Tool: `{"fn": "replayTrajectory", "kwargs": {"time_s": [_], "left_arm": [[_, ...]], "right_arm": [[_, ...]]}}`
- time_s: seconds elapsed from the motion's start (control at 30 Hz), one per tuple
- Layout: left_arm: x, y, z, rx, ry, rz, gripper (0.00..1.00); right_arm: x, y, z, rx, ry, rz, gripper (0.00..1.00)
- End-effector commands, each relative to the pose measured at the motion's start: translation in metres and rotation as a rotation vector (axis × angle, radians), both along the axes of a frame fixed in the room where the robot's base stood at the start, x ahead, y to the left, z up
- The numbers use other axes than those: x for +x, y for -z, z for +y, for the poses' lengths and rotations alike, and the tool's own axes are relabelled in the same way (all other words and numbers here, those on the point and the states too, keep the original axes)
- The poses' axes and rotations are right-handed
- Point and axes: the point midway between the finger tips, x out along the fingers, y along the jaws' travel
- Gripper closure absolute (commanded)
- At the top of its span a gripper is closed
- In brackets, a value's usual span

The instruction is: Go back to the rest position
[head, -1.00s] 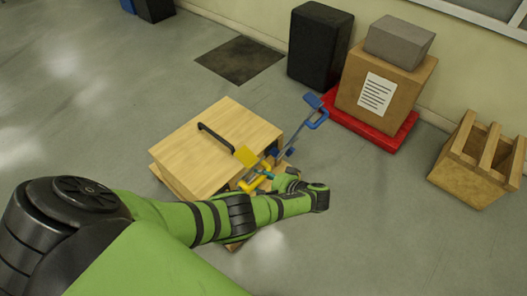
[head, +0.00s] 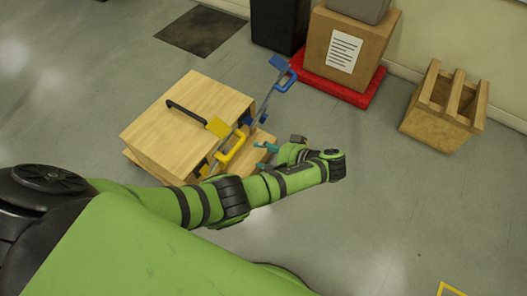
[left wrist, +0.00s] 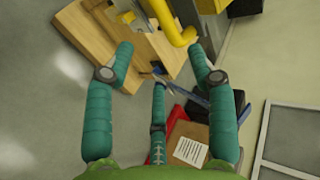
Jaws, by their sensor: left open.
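My left gripper (head: 266,148) is open and empty, just right of a wooden box (head: 190,110) in the head view. Its teal fingers (left wrist: 161,55) are spread in the left wrist view, with nothing between them. A yellow handle (head: 231,148) on the box's near side stands a little left of the fingers. In the left wrist view the yellow handle (left wrist: 168,22) lies beyond the fingertips, apart from them. A blue handle (head: 286,80) sticks up on a bar behind. My right gripper is not in view.
A black handle (head: 187,110) sits on the box top. A carton (head: 349,50) stands on a red base (head: 313,75) at the back. An open wooden crate (head: 440,112) stands at the right. The floor in front and to the right is clear.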

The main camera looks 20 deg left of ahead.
Motion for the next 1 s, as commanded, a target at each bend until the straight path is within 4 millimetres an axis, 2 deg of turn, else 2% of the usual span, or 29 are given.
{"fn": "replayTrajectory", "kwargs": {"time_s": [0.37,0.47,0.57,0.67,0.7,0.77,0.8,0.87,0.9,1.0], "left_arm": [[-0.001,0.004,0.001,-0.006,0.003,0.007,0.44],[-0.011,0.027,0.003,-0.052,0.023,0.053,0.44],[-0.033,0.077,0.007,-0.153,0.067,0.139,0.44],[-0.073,0.14,0.009,-0.306,0.115,0.237,0.44],[-0.092,0.165,0.009,-0.374,0.133,0.268,0.44],[-0.123,0.2,0.008,-0.477,0.15,0.304,0.44],[-0.146,0.222,0.007,-0.545,0.159,0.322,0.44],[-0.182,0.252,0.006,-0.648,0.165,0.334,0.44],[-0.208,0.27,0.006,-0.714,0.165,0.334,0.44],[-0.271,0.303,0.008,-0.858,0.155,0.296,0.44]], "right_arm": [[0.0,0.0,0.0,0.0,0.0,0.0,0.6],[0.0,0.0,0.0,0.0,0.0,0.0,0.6],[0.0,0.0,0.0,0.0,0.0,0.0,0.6],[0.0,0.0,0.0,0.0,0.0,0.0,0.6],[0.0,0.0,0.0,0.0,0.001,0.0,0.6],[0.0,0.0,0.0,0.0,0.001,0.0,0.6],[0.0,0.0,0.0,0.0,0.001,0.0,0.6],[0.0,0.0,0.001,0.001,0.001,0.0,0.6],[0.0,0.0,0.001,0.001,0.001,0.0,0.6],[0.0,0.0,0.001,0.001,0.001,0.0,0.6]]}}
